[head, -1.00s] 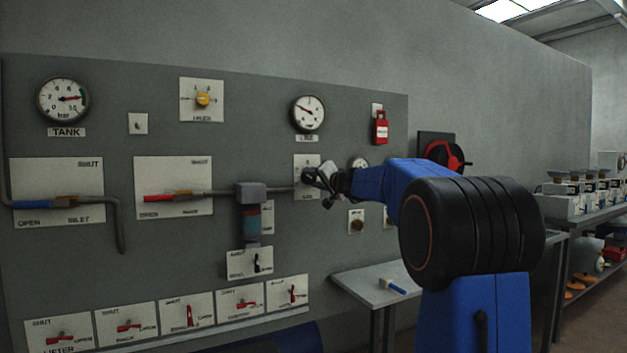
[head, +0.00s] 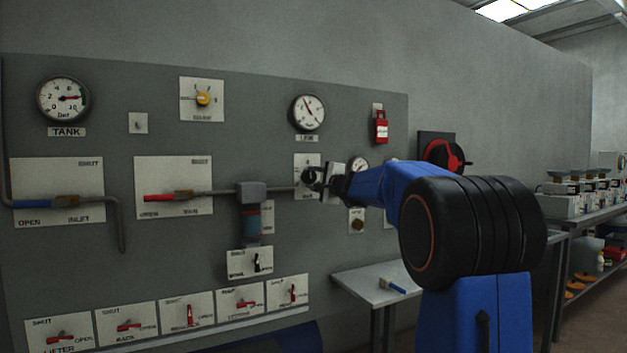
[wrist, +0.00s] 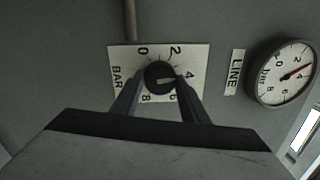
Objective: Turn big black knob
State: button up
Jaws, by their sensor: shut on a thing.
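The big black knob (wrist: 160,75) sits on a white plate (wrist: 187,56) marked 0 to 8 BAR. Its pale pointer mark faces right, toward the 4 to 6 side of the scale. My gripper (wrist: 159,84) is shut on the knob, with one finger on each side of it. In the head view my gripper (head: 313,177) is at the plate (head: 305,160) and hides most of the knob. The LINE gauge (wrist: 281,73) beside it has its red needle near 4. It also shows in the head view (head: 308,113).
A pipe with a filter unit (head: 251,212) lies left of my gripper. A red padlock tag (head: 381,127) hangs to the upper right, and a small gauge (head: 358,165) is just behind my wrist. A small table (head: 362,288) stands below.

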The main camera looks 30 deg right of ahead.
jog(key=shift+f+m, duration=0.1)
jog(key=shift+m, duration=0.5)
jog(key=o, duration=1.1)
jog(key=shift+c, duration=0.2)
jog(key=s+f, duration=0.1)
jog(key=s, duration=1.6)
jog(key=shift+s+d, duration=0.2)
jog(key=shift+d, duration=0.05)
